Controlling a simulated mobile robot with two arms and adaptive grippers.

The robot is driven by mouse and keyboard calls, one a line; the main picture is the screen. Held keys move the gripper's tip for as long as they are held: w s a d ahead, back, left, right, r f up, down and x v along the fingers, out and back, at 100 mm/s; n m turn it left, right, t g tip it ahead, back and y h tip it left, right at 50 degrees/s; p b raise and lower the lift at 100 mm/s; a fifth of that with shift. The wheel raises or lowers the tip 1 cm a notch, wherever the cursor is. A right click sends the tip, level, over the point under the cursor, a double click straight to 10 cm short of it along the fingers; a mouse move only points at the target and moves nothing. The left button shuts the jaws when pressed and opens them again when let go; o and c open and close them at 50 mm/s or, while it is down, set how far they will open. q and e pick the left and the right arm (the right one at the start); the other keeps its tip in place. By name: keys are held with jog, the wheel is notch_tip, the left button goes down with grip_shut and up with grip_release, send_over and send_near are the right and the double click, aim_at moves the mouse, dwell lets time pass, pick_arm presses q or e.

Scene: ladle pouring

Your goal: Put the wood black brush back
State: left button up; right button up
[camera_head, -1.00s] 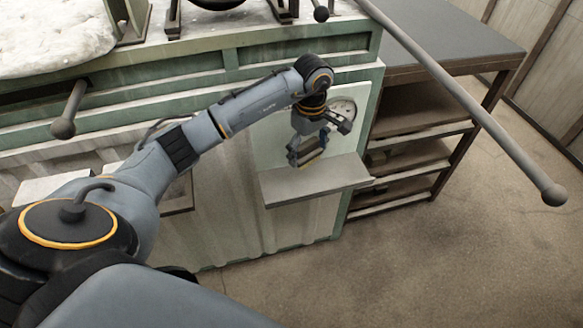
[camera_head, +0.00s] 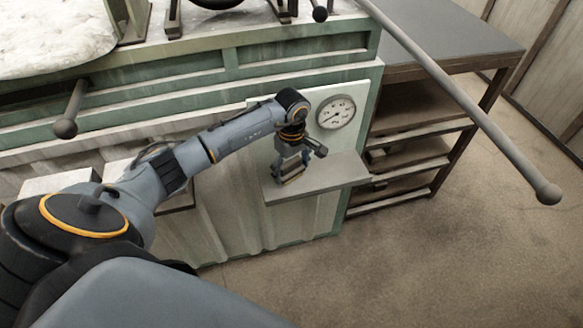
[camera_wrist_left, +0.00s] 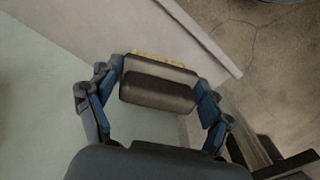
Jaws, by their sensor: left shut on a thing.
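The black brush (camera_wrist_left: 158,92) with a strip of yellowish bristles shows in the left wrist view between the two blue fingers of my left gripper (camera_wrist_left: 155,100). In the head view the brush (camera_head: 292,176) is small and partly hidden by the fingers. My left gripper (camera_head: 290,170) is shut on the brush, at the left part of the grey shelf (camera_head: 325,181) on the green machine's front. The brush is at or just above the shelf surface; I cannot tell if it touches. My right gripper is not in view.
A round gauge (camera_head: 336,112) is on the panel above the shelf. A dark rack (camera_head: 415,150) stands to the right. A long metal rod (camera_head: 470,115) with a ball end crosses the upper right. The right part of the shelf is bare.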

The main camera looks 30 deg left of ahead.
aim_at(291, 163)
pick_arm(q)
jog(key=o, duration=1.1)
jog(key=shift+f, duration=0.1)
jog(key=shift+c, duration=0.2)
notch_tip(291, 163, up, 12)
jog(key=shift+r+b, duration=0.15)
jog(key=shift+b, duration=0.15)
